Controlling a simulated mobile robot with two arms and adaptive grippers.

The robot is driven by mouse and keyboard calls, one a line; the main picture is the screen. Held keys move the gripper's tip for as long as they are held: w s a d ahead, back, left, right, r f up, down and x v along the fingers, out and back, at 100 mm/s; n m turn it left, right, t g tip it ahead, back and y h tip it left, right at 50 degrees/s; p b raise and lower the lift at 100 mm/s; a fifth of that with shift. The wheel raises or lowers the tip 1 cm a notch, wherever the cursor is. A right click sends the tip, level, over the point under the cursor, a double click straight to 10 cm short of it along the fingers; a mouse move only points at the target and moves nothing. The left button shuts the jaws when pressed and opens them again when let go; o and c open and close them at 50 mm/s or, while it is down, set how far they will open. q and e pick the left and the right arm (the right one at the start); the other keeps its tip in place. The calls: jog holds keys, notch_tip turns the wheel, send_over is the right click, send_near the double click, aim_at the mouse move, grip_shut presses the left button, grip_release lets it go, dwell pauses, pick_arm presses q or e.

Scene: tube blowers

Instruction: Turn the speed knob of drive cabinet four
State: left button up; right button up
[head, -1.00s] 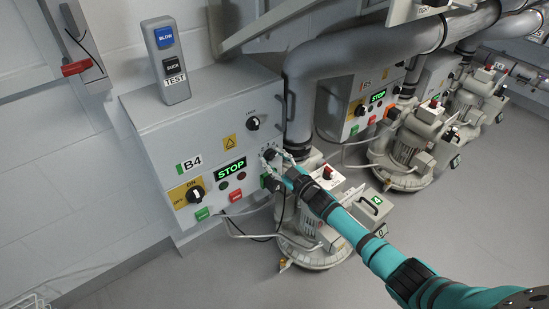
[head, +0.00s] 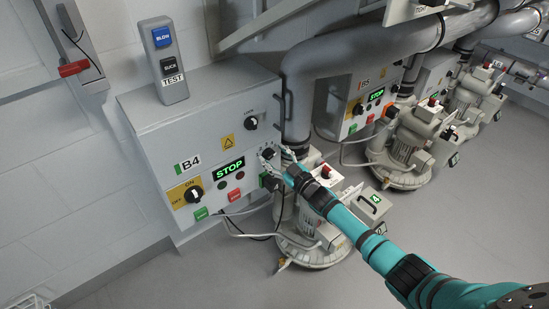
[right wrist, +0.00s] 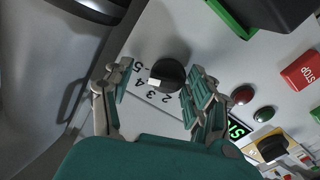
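Drive cabinet B4 (head: 150,135) is a grey box on the wall with a green STOP display (head: 229,168). Its black speed knob (head: 268,153) is at the right of the front face. In the right wrist view the knob (right wrist: 168,76) has a white pointer mark towards the 3 and 4 of a printed scale. My right gripper (head: 272,160) is at the knob, with its fingers apart on either side of it in the right wrist view (right wrist: 160,78). I see gaps between the fingers and the knob. My left gripper is not in view.
An ON/OFF switch (head: 194,195), a LOCK knob (head: 251,123) and a red button (head: 234,195) share the panel. A BLOW/SUCK test box (head: 172,85) stands on top. A blower (head: 310,250) and thick pipe (head: 350,55) are at the right. Grey floor is clear in front.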

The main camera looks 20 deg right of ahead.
jog(key=shift+s+a+f, duration=0.1)
jog(key=shift+f, duration=0.05)
jog(key=shift+s, duration=0.3)
jog(key=v, duration=1.1)
jog(key=shift+s, duration=0.15)
